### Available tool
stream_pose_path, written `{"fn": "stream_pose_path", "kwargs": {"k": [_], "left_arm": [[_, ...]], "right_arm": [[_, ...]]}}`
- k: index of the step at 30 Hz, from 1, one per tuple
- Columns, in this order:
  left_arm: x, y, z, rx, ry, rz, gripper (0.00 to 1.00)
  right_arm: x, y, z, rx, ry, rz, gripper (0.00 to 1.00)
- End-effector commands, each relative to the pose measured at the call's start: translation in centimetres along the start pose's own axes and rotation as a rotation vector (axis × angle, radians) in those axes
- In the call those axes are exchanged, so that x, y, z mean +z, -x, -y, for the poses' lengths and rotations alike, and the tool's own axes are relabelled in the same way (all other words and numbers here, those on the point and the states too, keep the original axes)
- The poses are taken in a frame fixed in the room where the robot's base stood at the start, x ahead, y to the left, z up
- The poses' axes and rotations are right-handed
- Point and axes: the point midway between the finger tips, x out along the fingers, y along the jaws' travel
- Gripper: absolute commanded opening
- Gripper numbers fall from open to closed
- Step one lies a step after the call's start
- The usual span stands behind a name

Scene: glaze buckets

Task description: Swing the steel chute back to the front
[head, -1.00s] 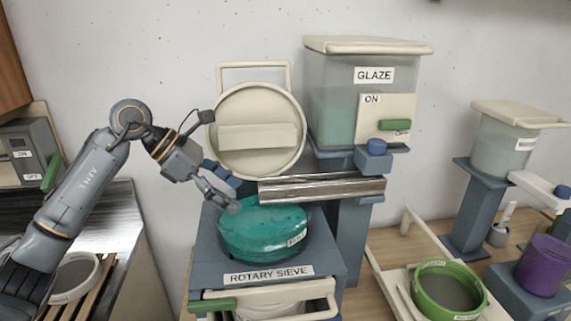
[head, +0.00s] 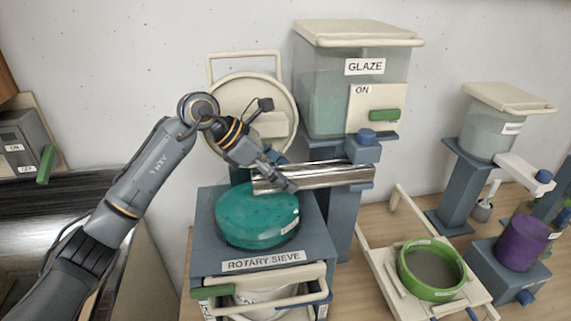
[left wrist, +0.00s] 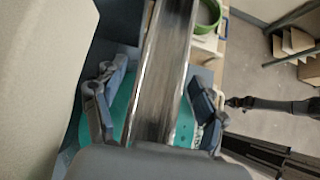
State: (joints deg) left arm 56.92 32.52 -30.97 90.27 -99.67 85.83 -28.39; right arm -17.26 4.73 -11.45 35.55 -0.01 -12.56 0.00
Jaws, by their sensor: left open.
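The steel chute (head: 325,176) is a shiny trough below the glaze tank (head: 352,90). It lies sideways over the back of the teal sieve drum (head: 257,217) on the rotary sieve. My left gripper (head: 287,184) is at the chute's left end in the head view. In the left wrist view the chute (left wrist: 162,70) runs between my gripper's two fingers (left wrist: 155,110), with gaps showing on both sides. The left gripper is open around the chute, not closed on it. The chute's far left end is partly hidden by the gripper. My right gripper is not in view.
A round cream lid (head: 232,101) stands upright behind the sieve, close to my left wrist. A green-rimmed sieve (head: 432,268) sits on a cream frame at the right. A purple cup (head: 522,243) stands on a blue stand. A smaller tank (head: 492,130) is at the back right.

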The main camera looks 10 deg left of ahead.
Motion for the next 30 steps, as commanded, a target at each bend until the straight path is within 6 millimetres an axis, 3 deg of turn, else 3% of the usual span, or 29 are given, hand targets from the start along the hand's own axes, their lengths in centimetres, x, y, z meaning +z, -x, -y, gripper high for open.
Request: {"fn": "stream_pose_path", "kwargs": {"k": [12, 23, 30], "left_arm": [[-0.16, -0.73, -0.02, 0.000, 0.000, -0.001, 0.72], [-0.15, -0.69, -0.02, 0.000, 0.000, -0.001, 0.00], [0.24, -1.09, 0.10, 0.000, 0.000, 0.000, 0.00]], "right_arm": [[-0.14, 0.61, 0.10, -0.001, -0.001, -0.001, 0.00], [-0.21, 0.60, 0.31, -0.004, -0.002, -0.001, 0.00], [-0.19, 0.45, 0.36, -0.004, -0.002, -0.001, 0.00]]}}
